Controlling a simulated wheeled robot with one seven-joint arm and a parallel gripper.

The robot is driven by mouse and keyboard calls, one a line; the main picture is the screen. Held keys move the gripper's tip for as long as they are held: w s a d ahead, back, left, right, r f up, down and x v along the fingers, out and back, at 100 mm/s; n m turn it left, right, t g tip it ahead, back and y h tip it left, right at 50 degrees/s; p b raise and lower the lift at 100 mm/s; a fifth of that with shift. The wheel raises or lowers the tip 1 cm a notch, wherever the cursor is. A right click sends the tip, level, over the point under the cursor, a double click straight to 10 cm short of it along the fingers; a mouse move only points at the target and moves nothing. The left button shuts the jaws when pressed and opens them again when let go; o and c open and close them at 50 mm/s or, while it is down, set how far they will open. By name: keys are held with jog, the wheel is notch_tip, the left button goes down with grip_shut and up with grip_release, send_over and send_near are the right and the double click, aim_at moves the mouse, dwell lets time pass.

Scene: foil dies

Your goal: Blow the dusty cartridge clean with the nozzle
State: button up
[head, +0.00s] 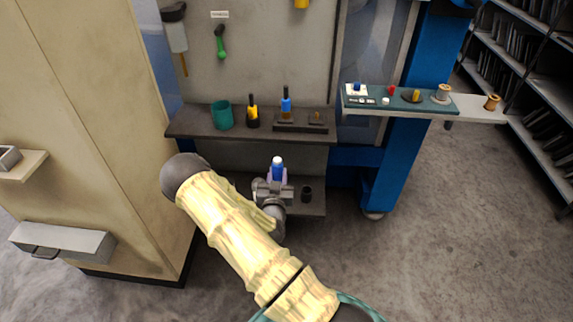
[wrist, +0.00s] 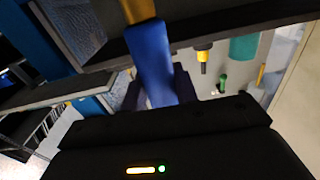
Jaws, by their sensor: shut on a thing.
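My gripper (head: 275,190) is in front of the shelf unit, just below its upper shelf. It is shut on a blue thing (head: 277,168) with a pale top, held roughly upright. In the wrist view the blue thing (wrist: 150,60) is between the dark fingers, with an orange part beyond it; I cannot tell whether that part belongs to it. I cannot tell whether the held thing is the nozzle or the cartridge. A teal mat (head: 428,106) on the right-hand ledge bears several small items, among them a blue-and-white one (head: 356,89). Dust is too small to see.
The upper shelf (head: 190,130) holds a teal cup (head: 222,115), a yellow-and-black tool (head: 253,112) and a blue-and-orange tool (head: 286,105) in a dark rack. A dark cup (head: 306,193) stands on the lower shelf. A beige cabinet is at the left. Floor at right is clear.

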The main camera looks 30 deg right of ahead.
jog(key=s+a+r+n+y+p, duration=0.2)
jog(key=r+p, duration=0.4)
jog(key=p, duration=0.4)
jog(key=s+a+r+n+t+y+p, duration=0.1)
jog(key=s+a+r+n+y+p, duration=0.1)
jog(key=a+r+p, duration=0.5)
jog(key=s+a+r+n+t+y+p, duration=0.1)
jog(key=s+a+r+y+p, duration=0.3)
jog(key=p, duration=0.9)
notch_tip(320, 180, up, 3)
jog(key=shift+a+f+n+y, duration=0.1)
jog(key=shift+a+n+y, duration=0.1)
jog(key=shift+n+y, duration=0.35)
jog(key=shift+a, duration=0.1)
